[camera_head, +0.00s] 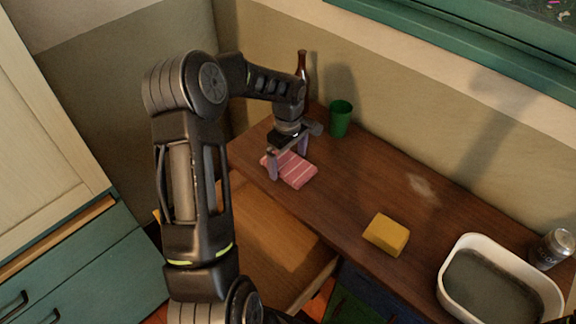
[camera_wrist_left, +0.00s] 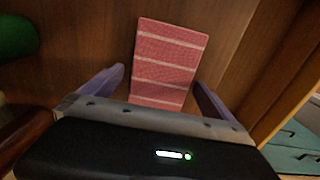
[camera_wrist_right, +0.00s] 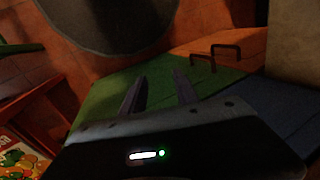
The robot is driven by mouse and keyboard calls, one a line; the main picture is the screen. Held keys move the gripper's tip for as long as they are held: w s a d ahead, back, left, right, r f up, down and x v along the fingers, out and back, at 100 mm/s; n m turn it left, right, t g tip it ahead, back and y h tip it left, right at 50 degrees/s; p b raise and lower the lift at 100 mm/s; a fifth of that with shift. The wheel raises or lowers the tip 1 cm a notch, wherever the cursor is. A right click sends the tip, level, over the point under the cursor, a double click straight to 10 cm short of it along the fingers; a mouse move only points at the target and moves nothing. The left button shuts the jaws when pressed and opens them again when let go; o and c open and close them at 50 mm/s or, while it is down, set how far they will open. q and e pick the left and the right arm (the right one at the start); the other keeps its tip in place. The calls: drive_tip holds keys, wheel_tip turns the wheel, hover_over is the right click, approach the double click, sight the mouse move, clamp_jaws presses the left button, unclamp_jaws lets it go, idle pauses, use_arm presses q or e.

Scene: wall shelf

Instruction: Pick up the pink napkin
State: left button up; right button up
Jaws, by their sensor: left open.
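The pink napkin (camera_head: 294,171) with white stripes lies flat on the wooden counter (camera_head: 345,187). My left gripper (camera_head: 288,166) is above the napkin, pointing down, with its fingers apart. In the left wrist view the napkin (camera_wrist_left: 168,62) stretches away between the open purple fingers of my left gripper (camera_wrist_left: 158,90). Its near end is hidden behind the gripper body. I cannot tell whether the fingers touch the counter. My right gripper (camera_wrist_right: 160,92) shows only in the right wrist view, with its fingers apart and nothing between them, away from the napkin.
A green cup (camera_head: 341,119) and a brown bottle (camera_head: 303,72) stand behind the left gripper. A yellow sponge (camera_head: 386,235), a white basin (camera_head: 447,262) and a can (camera_head: 552,249) are to the right. An open wooden drawer (camera_head: 268,240) juts out below the counter's front edge.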

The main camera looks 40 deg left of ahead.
use_arm(q)
drive_tip(key=shift+c, duration=0.3)
drive_tip(key=c, duration=1.2)
